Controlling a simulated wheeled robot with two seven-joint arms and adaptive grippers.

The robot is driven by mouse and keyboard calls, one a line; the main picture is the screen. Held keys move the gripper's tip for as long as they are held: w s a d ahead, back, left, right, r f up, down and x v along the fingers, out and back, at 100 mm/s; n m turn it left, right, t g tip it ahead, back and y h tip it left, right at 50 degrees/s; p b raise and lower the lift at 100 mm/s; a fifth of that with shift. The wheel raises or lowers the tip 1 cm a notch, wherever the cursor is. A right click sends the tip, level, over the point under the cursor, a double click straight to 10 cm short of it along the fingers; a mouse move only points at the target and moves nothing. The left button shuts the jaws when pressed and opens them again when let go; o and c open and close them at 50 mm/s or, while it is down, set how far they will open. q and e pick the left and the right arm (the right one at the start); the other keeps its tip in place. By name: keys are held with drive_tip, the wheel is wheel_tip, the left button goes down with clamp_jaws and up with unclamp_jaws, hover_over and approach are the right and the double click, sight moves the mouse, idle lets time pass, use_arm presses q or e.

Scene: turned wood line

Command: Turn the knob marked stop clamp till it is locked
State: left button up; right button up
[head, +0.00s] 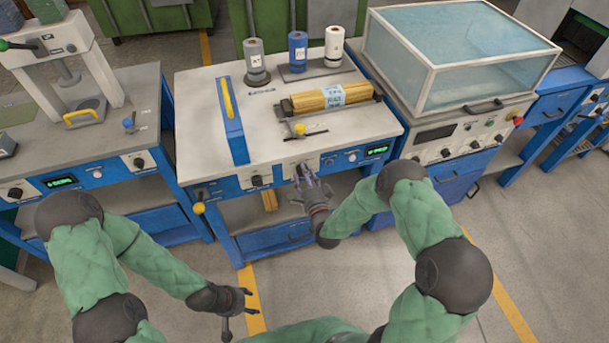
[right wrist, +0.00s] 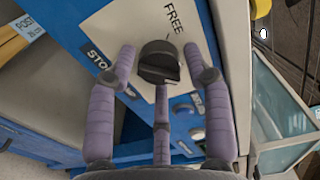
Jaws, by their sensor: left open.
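The stop clamp knob (right wrist: 158,58) is black and sits on a white plate on the blue machine front. The word FREE (right wrist: 173,18) is printed above it, and a partly hidden label beginning STO (right wrist: 98,58) is at its left. My right gripper (right wrist: 161,78) has its purple fingers spread around the knob, with gaps showing at the left and right; contact by the lower finger cannot be told. In the head view, my right gripper (head: 303,172) is at the middle bench's front panel. My left gripper (head: 240,312) is open and empty, low over the floor.
Other knobs and a green display (head: 377,150) share the panel. Floor in front is clear.

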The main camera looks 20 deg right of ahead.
idle(0.3)
drive_tip(key=s, duration=1.2)
drive_tip(key=shift+d, duration=0.2)
drive_tip(key=s+a+f+n+g+y, duration=0.1)
drive_tip(key=s+a+f+n+g, duration=0.1)
drive_tip(key=f+n+g, duration=0.3)
drive_tip(key=s+a+f+n+g+y, duration=0.1)
drive_tip(key=s+a+f+n+g, duration=0.2)
drive_tip(key=f, duration=0.5)
drive_tip(key=s+a+f+n+g, duration=0.1)
drive_tip(key=s+n+g, duration=0.2)
drive_tip(key=s, duration=0.4)
drive_tip(key=s+a+f+n+g+y, duration=0.1)
drive_tip(key=s+a+f+n+g, duration=0.1)
drive_tip(key=s+g, duration=0.4)
drive_tip(key=shift+s+f+n+g, duration=0.3)
drive_tip(key=shift+s+n, duration=0.25)
drive_tip(key=shift+n, duration=0.05)
